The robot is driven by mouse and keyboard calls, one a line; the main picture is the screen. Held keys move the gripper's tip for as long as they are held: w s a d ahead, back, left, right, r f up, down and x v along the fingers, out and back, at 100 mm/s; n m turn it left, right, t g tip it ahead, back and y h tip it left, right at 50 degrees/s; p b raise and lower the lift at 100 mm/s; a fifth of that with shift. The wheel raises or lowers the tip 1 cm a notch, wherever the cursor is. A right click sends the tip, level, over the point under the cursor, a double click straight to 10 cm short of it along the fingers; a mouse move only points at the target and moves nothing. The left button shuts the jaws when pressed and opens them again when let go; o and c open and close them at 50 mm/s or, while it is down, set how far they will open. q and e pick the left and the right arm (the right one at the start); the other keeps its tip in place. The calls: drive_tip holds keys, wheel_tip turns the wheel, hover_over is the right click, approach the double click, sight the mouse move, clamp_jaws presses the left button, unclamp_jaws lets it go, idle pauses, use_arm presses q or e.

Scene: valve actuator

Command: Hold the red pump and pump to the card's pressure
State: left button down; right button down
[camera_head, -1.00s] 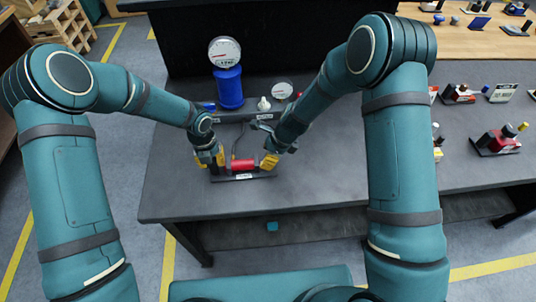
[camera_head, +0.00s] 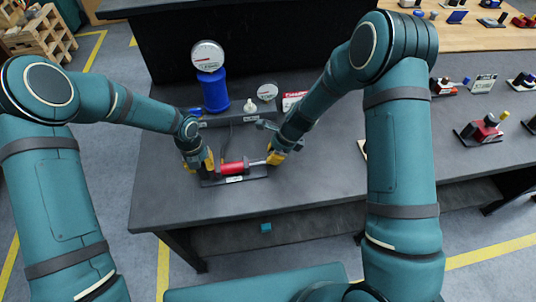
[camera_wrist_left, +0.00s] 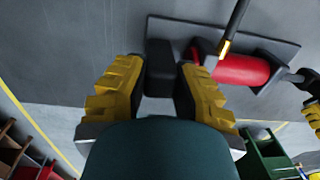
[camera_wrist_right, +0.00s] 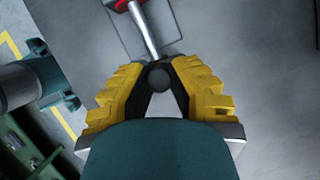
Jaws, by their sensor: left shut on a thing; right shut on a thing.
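The red pump (camera_head: 233,168) lies on its side on a dark base plate (camera_head: 240,177) near the bench's front edge. My left gripper (camera_head: 207,160) is shut on a dark block at the pump's left end; the left wrist view shows this block (camera_wrist_left: 160,68) between the yellow fingers. My right gripper (camera_head: 274,157) is shut on the round dark knob (camera_wrist_right: 159,77) of the pump's handle. A metal rod (camera_wrist_right: 144,32) shows between knob and pump body. A white card with a red heading (camera_head: 293,98) stands behind, partly hidden by my right arm. The gauge dials are too small to read.
A blue cylinder (camera_head: 214,92) carries a large round gauge (camera_head: 208,56). A smaller gauge (camera_head: 267,91) and a white fitting (camera_head: 249,106) stand beside it. The bench top (camera_head: 330,180) is clear right of the pump; other devices (camera_head: 482,130) stand farther right.

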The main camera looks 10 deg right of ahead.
drive_tip(key=shift+d, duration=0.1)
drive_tip(key=c, duration=0.8)
unclamp_jaws()
drive_tip(key=shift+c, duration=0.2)
drive_tip(key=v, duration=1.2)
